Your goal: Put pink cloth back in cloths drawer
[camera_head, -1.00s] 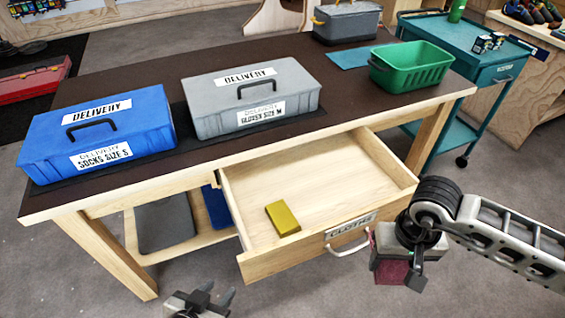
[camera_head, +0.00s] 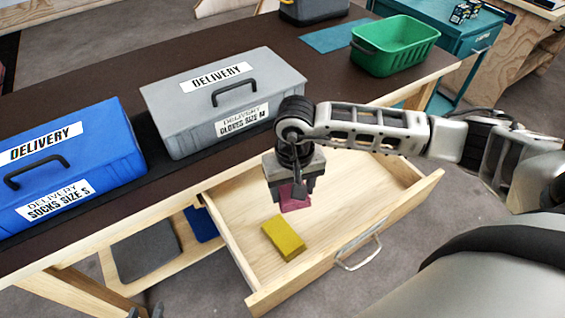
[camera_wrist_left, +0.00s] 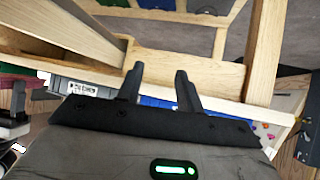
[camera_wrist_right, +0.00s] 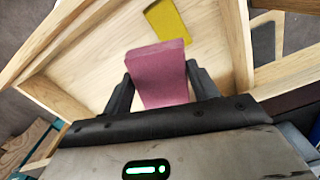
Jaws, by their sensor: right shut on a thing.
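The pink cloth (camera_head: 294,199) is a folded block held between the fingers of my right gripper (camera_head: 290,188). It hangs over the open cloths drawer (camera_head: 345,175), apart from its floor. The right wrist view shows the cloth (camera_wrist_right: 158,72) between both fingers of the right gripper (camera_wrist_right: 160,85), with the drawer floor (camera_wrist_right: 100,60) beyond. A yellow cloth (camera_head: 283,238) lies flat in the drawer, in front of the pink one in the head view. In the left wrist view my left gripper (camera_wrist_left: 158,85) has its fingers apart and empty, below the table's edge.
A blue box (camera_head: 70,165) and a grey box (camera_head: 222,100) stand on the dark tabletop behind the drawer. A green basket (camera_head: 394,50) stands at the back right. The drawer's right part is clear.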

